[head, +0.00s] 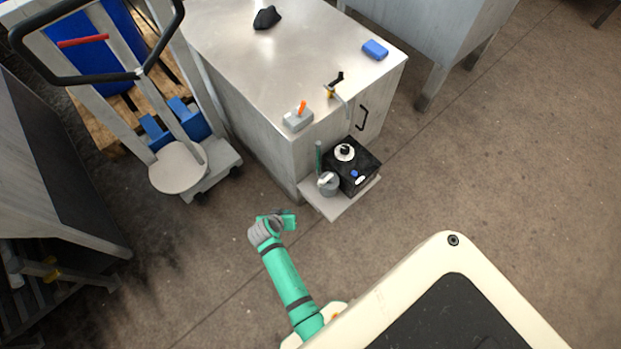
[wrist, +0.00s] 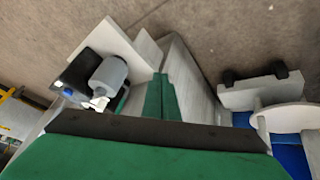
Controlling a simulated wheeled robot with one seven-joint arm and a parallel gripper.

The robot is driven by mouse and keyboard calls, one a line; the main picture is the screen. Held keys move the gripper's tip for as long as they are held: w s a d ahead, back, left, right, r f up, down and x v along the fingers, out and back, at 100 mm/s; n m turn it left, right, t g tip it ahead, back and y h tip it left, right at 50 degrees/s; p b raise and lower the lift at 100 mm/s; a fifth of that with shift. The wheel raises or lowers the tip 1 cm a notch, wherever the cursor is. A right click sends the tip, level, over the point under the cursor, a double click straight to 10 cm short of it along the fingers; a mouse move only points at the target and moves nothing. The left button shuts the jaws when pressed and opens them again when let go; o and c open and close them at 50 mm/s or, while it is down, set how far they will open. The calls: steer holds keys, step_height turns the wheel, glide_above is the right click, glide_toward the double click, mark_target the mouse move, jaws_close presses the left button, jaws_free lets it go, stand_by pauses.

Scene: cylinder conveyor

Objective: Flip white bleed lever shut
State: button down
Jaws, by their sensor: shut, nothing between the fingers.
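The white bleed lever (head: 326,180) sits on a grey cylinder (head: 330,188) at the front left of a small shelf. In the wrist view the white lever (wrist: 97,103) shows at the near end of the grey cylinder (wrist: 110,74), left of my fingers. Its exact angle is too small to tell. Beside the cylinder stands a black box (head: 362,176) with a white round dial and a blue button. My gripper (head: 290,221) is in front of the shelf, to its left, apart from the lever. Its green fingers (wrist: 161,80) are shut and empty.
The shelf (head: 340,205) juts from a metal cabinet (head: 235,45). On the cabinet top are a grey block with an orange lever (head: 300,110), a brass valve (head: 331,90) and a blue block (head: 375,49). Floor around my gripper is clear.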

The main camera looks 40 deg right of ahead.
steer(key=w+d+r+m+g+h, duration=0.1)
steer(key=w+d+r+m+g, duration=0.5)
steer(key=w+r, duration=0.5)
steer(key=shift+d+r+g, duration=0.3)
steer(key=shift+d+r, duration=0.05)
steer(key=shift+d, duration=0.5)
steer(key=shift+d+f, duration=0.1)
glide_toward(325, 179)
steer(key=w+a+f, duration=0.2)
steer(key=w+f, duration=0.1)
steer(key=f, duration=0.1)
steer(key=shift+s+d+f, duration=0.1)
steer(key=shift+s+d, duration=0.3)
steer(key=shift+s, duration=0.45)
steer(key=shift+s+d+f, duration=0.1)
steer(key=shift+s+d, duration=0.3)
steer(key=shift+s, duration=0.5)
steer(key=shift+a+h, duration=0.2)
steer(key=shift+h, duration=0.1)
